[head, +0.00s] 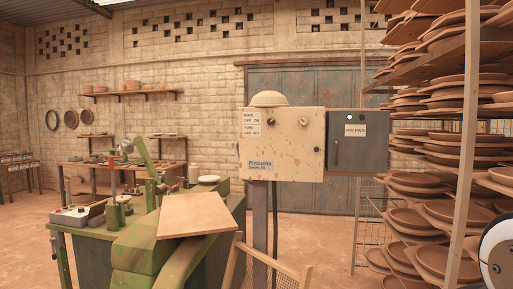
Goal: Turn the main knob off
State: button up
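A beige, rust-spotted control box (281,145) stands on a post right of centre in the head view. A small dark knob (271,121) sits on its upper front, just right of a printed label (250,125) that seems to read MAIN, OFF and ON. This looks like the main knob, but its pointer direction is too small to tell. A second, paler round control (303,121) is to its right. My gripper is not in view. A white and black rounded part at the lower right edge appears to be my arm.
A grey box (357,144) adjoins the control box. A green machine (150,240) with a tan board (195,214) stands in front at left. A wooden frame (270,268) is below the box. A rack of clay plates (440,150) fills the right side. Floor shows at far left.

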aim_at(270, 121)
jog(key=i+l+u, duration=0.15)
jog(key=i+l, duration=0.7)
jog(key=i, duration=0.15)
